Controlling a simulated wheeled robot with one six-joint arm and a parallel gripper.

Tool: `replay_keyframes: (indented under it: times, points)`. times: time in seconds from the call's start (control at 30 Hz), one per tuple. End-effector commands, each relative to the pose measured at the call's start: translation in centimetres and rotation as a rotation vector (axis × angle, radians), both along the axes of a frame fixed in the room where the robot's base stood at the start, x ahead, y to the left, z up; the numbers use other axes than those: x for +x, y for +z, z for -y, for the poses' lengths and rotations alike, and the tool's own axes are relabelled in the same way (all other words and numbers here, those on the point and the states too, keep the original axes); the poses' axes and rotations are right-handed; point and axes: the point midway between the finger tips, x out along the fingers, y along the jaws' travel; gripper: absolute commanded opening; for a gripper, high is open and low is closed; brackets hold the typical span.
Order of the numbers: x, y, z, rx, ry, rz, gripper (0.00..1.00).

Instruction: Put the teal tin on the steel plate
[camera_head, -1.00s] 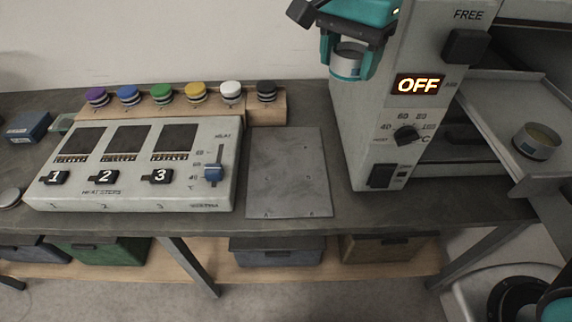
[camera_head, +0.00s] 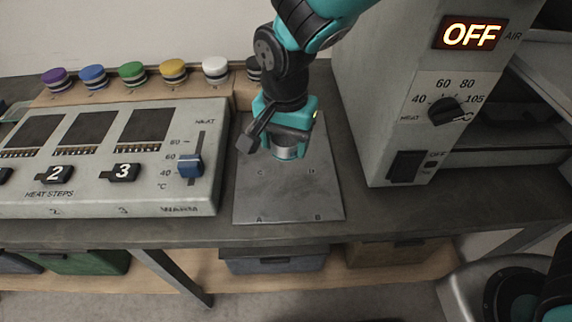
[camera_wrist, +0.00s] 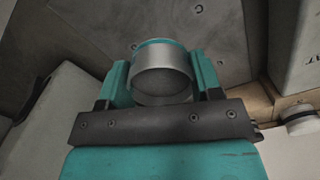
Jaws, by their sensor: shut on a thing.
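The teal tin (camera_head: 287,153) is a small grey metal can with a teal band. My gripper (camera_head: 286,147) is shut on it, over the back half of the steel plate (camera_head: 285,202). In the wrist view the tin (camera_wrist: 162,80) sits between the two teal fingers of my gripper (camera_wrist: 163,84), with the plate (camera_wrist: 205,30) behind it. The plate is a flat grey sheet with letters at its marks. I cannot tell whether the tin touches the plate or hangs just above it. My gripper and arm hide the plate's back edge.
Left of the plate stands the heat-steps panel (camera_head: 90,195) with its blue slider (camera_head: 190,166). A wooden rack (camera_head: 200,92) with several coloured knobs is behind it. Right of the plate rises the grey heater cabinet (camera_head: 375,90), its display reading OFF. The front of the plate is clear.

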Motion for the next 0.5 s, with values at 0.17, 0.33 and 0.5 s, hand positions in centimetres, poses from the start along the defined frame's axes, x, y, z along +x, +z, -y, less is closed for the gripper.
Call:
replay_keyframes:
  times: [0.17,0.33,0.5]
  points:
    - [0.1,-2.8,0.1,0.000,-0.002,0.000,0.33]
    - [0.0,-4.5,0.2,-0.001,-0.002,-0.002,0.33]
    - [0.0,-7.0,0.1,-0.001,-0.002,-0.001,0.33]
